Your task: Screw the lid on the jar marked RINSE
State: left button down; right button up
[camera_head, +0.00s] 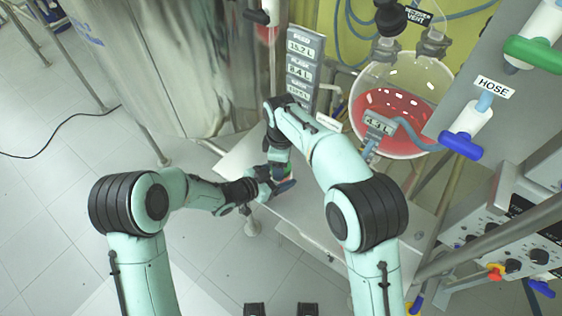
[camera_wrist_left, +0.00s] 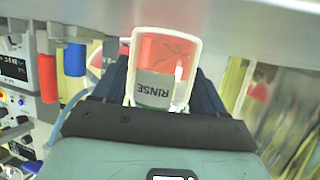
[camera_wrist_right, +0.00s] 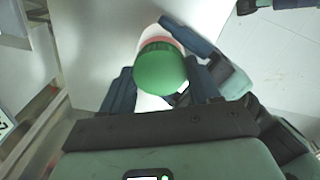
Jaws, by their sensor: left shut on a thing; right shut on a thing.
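The jar marked RINSE (camera_wrist_left: 165,50) has clear walls, a reddish content and a grey label that reads upside down in the left wrist view. My left gripper (camera_head: 280,186) is shut on the jar, with a finger on either side of it. The green lid (camera_wrist_right: 162,70) is at the jar's mouth in the right wrist view, with a reddish part of the jar showing past its edge. My right gripper (camera_wrist_right: 160,92) is shut on the lid from above. Whether the thread is engaged cannot be told. In the head view the grippers mostly hide jar and lid.
A grey-white table (camera_head: 320,225) lies below the grippers, its front part clear. A glass vessel with red liquid (camera_head: 400,110) stands behind to the right. A sign with readouts (camera_head: 300,65) is behind the right gripper. A HOSE valve (camera_head: 465,140) and a control panel (camera_head: 510,225) are at right.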

jog(key=o, duration=1.2)
jog(key=shift+c, duration=0.2)
jog(key=shift+r, duration=2.3)
jog(key=shift+c, duration=0.5)
